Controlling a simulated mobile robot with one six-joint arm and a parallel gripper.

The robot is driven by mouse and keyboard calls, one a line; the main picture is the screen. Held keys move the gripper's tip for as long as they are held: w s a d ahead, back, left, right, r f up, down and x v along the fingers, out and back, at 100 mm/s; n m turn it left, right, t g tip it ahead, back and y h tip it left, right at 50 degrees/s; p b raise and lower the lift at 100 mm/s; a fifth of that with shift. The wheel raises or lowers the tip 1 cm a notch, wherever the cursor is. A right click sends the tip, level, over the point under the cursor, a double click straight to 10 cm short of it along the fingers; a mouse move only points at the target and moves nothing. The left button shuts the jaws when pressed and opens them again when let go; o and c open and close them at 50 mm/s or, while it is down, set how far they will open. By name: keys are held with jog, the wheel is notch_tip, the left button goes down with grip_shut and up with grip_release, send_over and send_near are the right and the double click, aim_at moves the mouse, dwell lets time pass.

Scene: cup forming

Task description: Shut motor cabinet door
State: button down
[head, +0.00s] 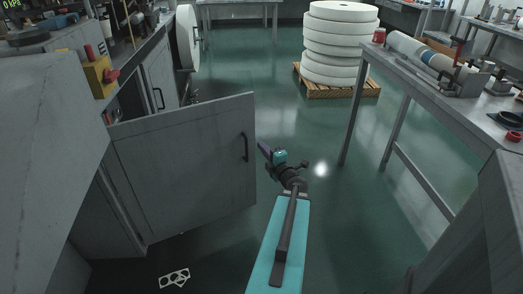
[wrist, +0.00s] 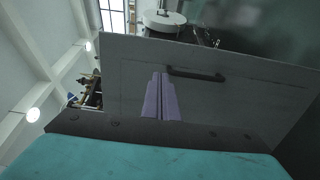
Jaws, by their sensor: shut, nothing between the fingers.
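The motor cabinet door (head: 185,165) is a grey panel standing wide open, swung out from the cabinet on the left. Its black bar handle (head: 245,147) is near the free edge. In the wrist view the door (wrist: 240,95) fills the middle, with the handle (wrist: 197,74) near its upper edge. My gripper (head: 263,148) is just right of the door's free edge in the head view. In the wrist view its purple fingers (wrist: 158,78) are together and empty, in front of the door and left of the handle. I cannot tell whether they touch the door.
A workbench (head: 410,75) with tools stands at the right. A pallet (head: 340,88) with stacked white rolls (head: 338,45) is at the back. The floor between door and bench is clear.

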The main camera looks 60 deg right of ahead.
aim_at(246, 127)
jog(key=shift+b+x, duration=0.85)
jog(key=shift+x, duration=5.75)
